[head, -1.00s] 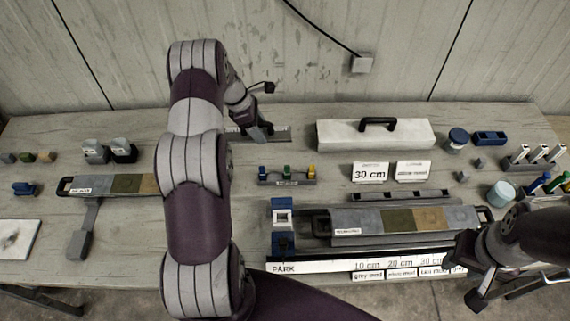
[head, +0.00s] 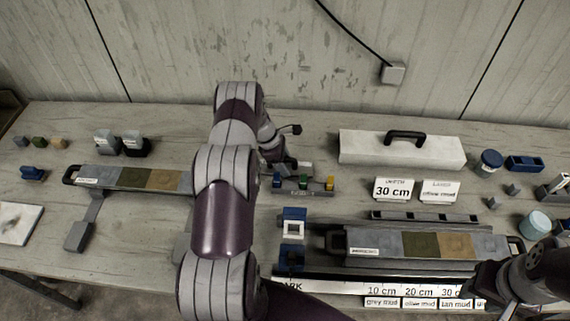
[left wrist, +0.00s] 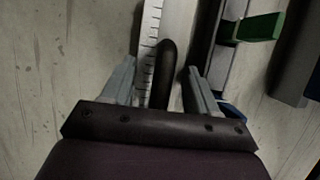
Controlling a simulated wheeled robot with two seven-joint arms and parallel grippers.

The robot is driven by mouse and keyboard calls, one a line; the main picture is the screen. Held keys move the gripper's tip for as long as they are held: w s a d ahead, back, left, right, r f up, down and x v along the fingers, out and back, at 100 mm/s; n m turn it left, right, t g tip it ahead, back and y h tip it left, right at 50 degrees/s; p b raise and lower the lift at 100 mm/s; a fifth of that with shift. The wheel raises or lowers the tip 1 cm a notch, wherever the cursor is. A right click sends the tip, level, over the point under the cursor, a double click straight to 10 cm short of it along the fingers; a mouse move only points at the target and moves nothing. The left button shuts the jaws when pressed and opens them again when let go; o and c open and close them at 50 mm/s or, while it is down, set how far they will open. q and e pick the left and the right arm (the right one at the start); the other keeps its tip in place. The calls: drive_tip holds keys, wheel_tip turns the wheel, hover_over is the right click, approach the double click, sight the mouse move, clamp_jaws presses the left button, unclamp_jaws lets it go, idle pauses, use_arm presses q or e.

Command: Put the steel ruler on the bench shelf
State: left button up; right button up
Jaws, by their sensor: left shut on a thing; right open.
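The steel ruler shows in the left wrist view (left wrist: 150,35) as a pale strip with tick marks. A dark rounded grip (left wrist: 167,70) lies along it between the fingers of my left gripper (left wrist: 162,85), which is shut on it. In the head view my left gripper (head: 277,158) is just behind the small stand with coloured blocks; my arm hides much of the ruler there. My right gripper (head: 482,288) is open and empty at the lower right, by the front strip. I cannot tell which surface is the bench shelf.
The block stand (head: 303,193) is close beside the ruler. A core liner tray (head: 375,243) lies in front, another tray (head: 125,178) at left. Signs (head: 394,190) stand between.

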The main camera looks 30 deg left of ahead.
use_arm(q)
drive_tip(key=shift+w+f, duration=0.1)
drive_tip(key=shift+f, duration=0.75)
drive_tip(key=o, duration=1.4)
drive_tip(key=shift+r, duration=0.1)
